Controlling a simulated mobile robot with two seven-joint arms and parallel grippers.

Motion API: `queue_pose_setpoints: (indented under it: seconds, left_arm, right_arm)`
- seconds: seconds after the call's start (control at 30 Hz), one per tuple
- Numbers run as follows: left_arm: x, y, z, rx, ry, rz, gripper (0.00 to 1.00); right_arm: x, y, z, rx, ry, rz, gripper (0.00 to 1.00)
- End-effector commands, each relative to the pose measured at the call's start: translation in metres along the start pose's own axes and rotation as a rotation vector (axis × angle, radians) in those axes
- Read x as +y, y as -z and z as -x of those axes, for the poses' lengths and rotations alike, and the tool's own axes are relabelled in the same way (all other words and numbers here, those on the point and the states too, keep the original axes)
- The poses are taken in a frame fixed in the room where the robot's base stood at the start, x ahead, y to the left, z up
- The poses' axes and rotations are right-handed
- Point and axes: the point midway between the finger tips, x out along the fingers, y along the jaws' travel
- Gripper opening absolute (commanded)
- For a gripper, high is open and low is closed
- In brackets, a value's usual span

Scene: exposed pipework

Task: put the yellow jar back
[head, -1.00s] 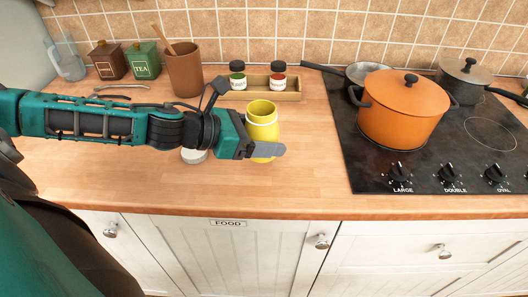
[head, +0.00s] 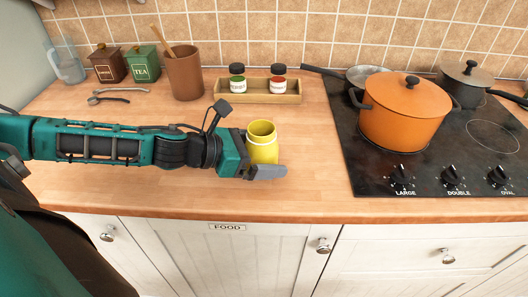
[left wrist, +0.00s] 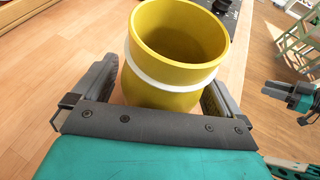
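The yellow jar (head: 263,148) is upright, open-topped and looks empty, with a white band below its rim. In the head view it is over the counter's front part, left of the hob. My left gripper (head: 266,172) is shut on the jar, with one finger showing across its lower front. In the left wrist view the jar (left wrist: 178,45) sits between both fingers. I cannot tell whether its base touches the counter. My right gripper (left wrist: 288,92) seems to show at the right of the left wrist view, away from the jar; its fingers are too small to read.
A wooden rack (head: 258,98) with a green and a red spice jar stands at the back. A brown pot (head: 184,75), two canisters and a glass jug are at back left. The hob (head: 440,165) carries an orange pot (head: 405,110).

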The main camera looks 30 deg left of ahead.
Motion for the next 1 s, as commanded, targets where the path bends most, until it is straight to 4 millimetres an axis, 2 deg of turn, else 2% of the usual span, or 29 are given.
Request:
queue_pose_setpoints:
  seconds: [0.37,1.0]
  left_arm:
    - [0.0,-0.002,0.003,-0.001,0.0,0.001,1.0]
    - [-0.001,-0.001,0.032,0.004,0.001,0.001,1.0]
  right_arm:
    - [0.0,0.002,0.001,0.001,0.0,0.0,0.33]
    - [0.001,0.012,0.008,0.001,0.0,0.0,0.33]
